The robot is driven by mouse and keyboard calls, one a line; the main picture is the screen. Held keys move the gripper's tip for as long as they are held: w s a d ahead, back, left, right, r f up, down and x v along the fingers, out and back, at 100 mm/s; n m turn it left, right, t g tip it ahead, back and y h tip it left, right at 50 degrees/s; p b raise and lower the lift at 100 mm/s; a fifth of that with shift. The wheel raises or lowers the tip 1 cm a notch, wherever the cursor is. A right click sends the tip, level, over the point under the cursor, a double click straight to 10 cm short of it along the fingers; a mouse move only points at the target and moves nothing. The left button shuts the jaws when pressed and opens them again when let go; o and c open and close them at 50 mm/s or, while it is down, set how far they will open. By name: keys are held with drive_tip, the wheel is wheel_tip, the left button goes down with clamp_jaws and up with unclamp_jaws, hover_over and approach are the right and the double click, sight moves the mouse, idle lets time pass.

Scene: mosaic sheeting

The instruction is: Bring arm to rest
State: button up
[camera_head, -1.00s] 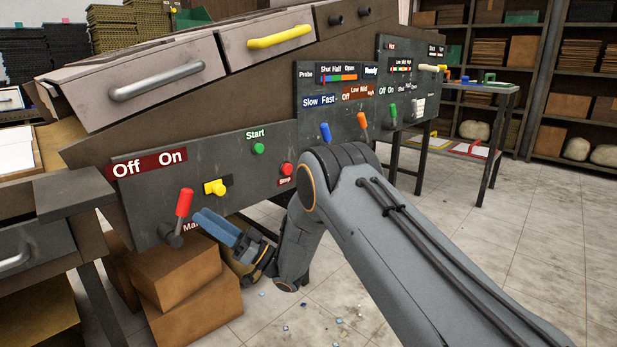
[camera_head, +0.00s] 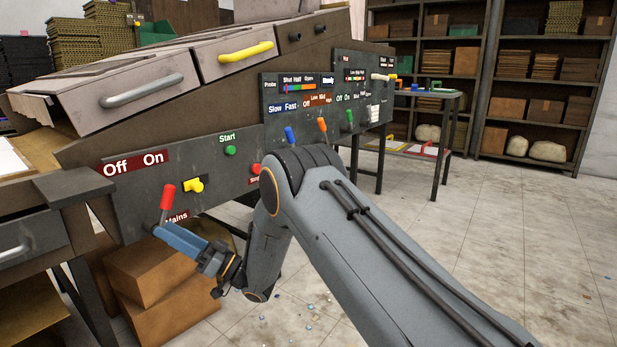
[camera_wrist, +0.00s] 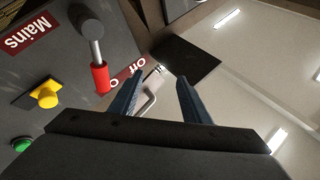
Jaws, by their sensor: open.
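My gripper (camera_head: 160,232) shows in the head view in front of the lower left of the control panel (camera_head: 215,185), its blue fingers just below the red-handled Mains lever (camera_head: 168,196). In the wrist view my gripper (camera_wrist: 155,88) has its fingers spread with nothing between them. The red lever (camera_wrist: 100,78) stands to the left of the fingers there, apart from them. My arm reaches in from the lower right of the head view, bent at the elbow.
Near the lever are a yellow knob (camera_head: 194,185), a green Start button (camera_head: 230,150) and a red Stop button (camera_head: 255,169). Cardboard boxes (camera_head: 170,310) stand below my gripper. Shelves (camera_head: 530,90) stand at the back right. The floor (camera_head: 480,220) on the right is mostly clear.

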drive_tip(key=w+r+m+t+h, duration=0.3)
drive_tip(key=w+m+t+h, duration=0.15)
drive_tip(key=t+h, duration=0.3)
drive_tip(key=s+d+f+m+g+h, duration=0.1)
drive_tip(key=s+d+h, duration=0.1)
drive_tip(key=d+h, duration=0.25)
drive_tip(key=s+d+f+h, duration=0.2)
drive_tip(key=d+h, duration=0.2)
drive_tip(key=d, duration=0.2)
drive_tip(key=s+d+f+g+h, duration=0.1)
drive_tip(key=s+d+g+h, duration=0.2)
drive_tip(key=s+d, duration=0.65)
drive_tip(key=s+d+f+g+h, duration=0.1)
drive_tip(key=s+d+g+h, duration=0.15)
drive_tip(key=s+d, duration=0.65)
drive_tip(key=s+d+f+g+h, duration=0.1)
drive_tip(key=s+d+g+h, duration=0.3)
drive_tip(key=s, duration=1)
drive_tip(key=s+d+r+m+y+p, duration=0.1)
drive_tip(key=d+r+m+p, duration=0.6)
drive_tip(key=d+r+p, duration=1.2)
wheel_tip(320, 180, up, 4)
drive_tip(key=p, duration=0.7)
drive_tip(key=shift+s+d+r+t, duration=0.15)
drive_tip(key=shift+s+d+t, duration=0.1)
drive_tip(key=shift+d+t, duration=0.15)
